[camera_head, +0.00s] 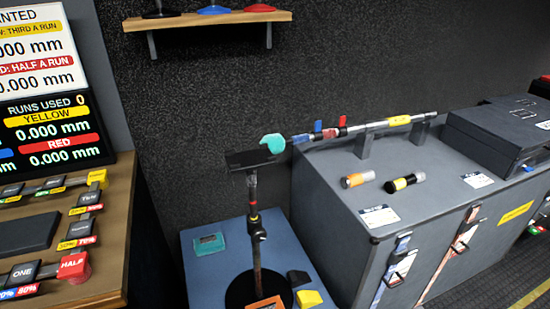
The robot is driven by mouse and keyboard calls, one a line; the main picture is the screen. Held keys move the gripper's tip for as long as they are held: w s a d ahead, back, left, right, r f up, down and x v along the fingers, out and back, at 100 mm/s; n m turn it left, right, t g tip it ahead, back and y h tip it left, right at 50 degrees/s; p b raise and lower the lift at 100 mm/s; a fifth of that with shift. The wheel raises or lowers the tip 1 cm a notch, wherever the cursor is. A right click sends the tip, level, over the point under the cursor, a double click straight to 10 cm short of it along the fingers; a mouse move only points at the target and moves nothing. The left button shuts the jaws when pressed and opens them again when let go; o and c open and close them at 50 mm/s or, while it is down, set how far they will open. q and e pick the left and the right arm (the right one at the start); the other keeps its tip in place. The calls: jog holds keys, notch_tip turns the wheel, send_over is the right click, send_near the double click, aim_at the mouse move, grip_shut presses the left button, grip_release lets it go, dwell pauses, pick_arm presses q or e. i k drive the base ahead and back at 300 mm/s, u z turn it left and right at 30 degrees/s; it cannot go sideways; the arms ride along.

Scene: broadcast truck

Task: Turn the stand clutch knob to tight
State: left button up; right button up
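A thin upright stand (253,205) rises from a round black base (247,290) on a blue-topped table. A flat black plate (248,159) sits at its top. A dark collar with a small knob (260,236) sticks out to the right partway down the pole; this looks like the clutch, but it is too small for me to tell whether it is tight. Neither of my grippers shows in the head view.
A blue table (200,275) holds the stand, a teal block (209,243), and yellow (308,299) and orange (266,303) blocks near the base. A grey cabinet (335,200) stands close on the right, with a boom pole (360,127) along its back. A wooden desk (118,230) is left.

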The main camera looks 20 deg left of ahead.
aim_at(259, 235)
jog(key=u, duration=0.9)
jog(key=k, duration=0.5)
jog(key=u, duration=1.75)
jog(key=i, duration=0.85)
jog(key=z, duration=1.8)
